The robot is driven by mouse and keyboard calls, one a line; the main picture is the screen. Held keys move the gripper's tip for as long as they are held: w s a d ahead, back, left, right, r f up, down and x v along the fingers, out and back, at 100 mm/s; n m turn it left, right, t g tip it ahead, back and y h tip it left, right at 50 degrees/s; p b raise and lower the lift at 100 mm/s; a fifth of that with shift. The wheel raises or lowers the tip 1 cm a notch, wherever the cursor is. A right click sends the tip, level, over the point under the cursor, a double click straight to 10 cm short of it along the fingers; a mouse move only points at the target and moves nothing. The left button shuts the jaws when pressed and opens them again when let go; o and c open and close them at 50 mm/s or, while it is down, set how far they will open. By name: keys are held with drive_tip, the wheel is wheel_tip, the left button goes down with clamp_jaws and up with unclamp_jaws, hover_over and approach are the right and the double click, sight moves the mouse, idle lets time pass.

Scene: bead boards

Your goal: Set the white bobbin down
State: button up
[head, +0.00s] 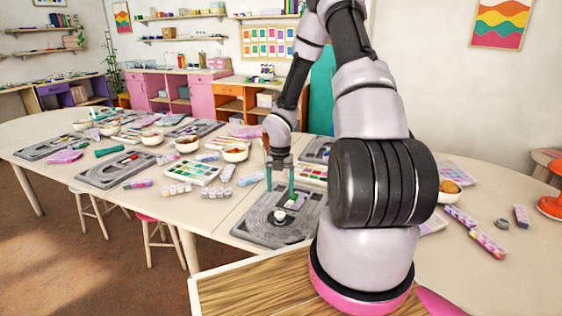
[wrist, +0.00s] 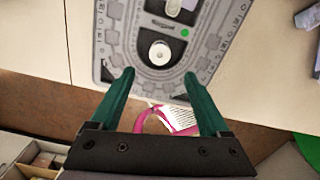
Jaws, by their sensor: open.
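The white bobbin (wrist: 160,53) stands on the grey bead board (wrist: 113,74), in the wrist view near the board's near end. It also shows in the head view (head: 280,215) as a small white round piece on the board (head: 250,233). My gripper (wrist: 158,85) is open and empty, its two green fingers spread, with the bobbin ahead of and between the line of the fingertips. In the head view my gripper (head: 280,190) hangs over the far part of the board. The bobbin is apart from both fingers.
A green round dot (wrist: 186,33) lies on the board beside the bobbin. A paint set (head: 192,172), bowls (head: 187,144) and other bead boards (head: 118,169) crowd the table to the left. Below the table edge, a pink item with a white label (wrist: 180,118) shows in the wrist view.

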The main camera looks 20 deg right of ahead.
drive_tip(key=s+r+m+t+h, duration=0.1)
drive_tip(key=s+r+m, duration=0.1)
drive_tip(key=r+m, duration=0.75)
drive_tip(key=s+r+m+t+h, duration=0.15)
drive_tip(key=r+m, duration=0.35)
drive_tip(key=r, duration=1)
drive_tip(key=s+a+r+m+t+y, duration=0.2)
drive_tip(key=s+a+r+m, duration=0.2)
drive_tip(key=s+r+m, duration=0.5)
drive_tip(key=s+a+r+m+t+y, duration=0.2)
drive_tip(key=s+a+r+m, duration=0.2)
drive_tip(key=s+r+m, duration=0.5)
drive_tip(key=shift+s+a+m+t, duration=0.15)
drive_tip(key=shift+s+m+t, duration=0.05)
drive_tip(key=shift+m+t, duration=0.15)
drive_tip(key=shift+y, duration=0.25)
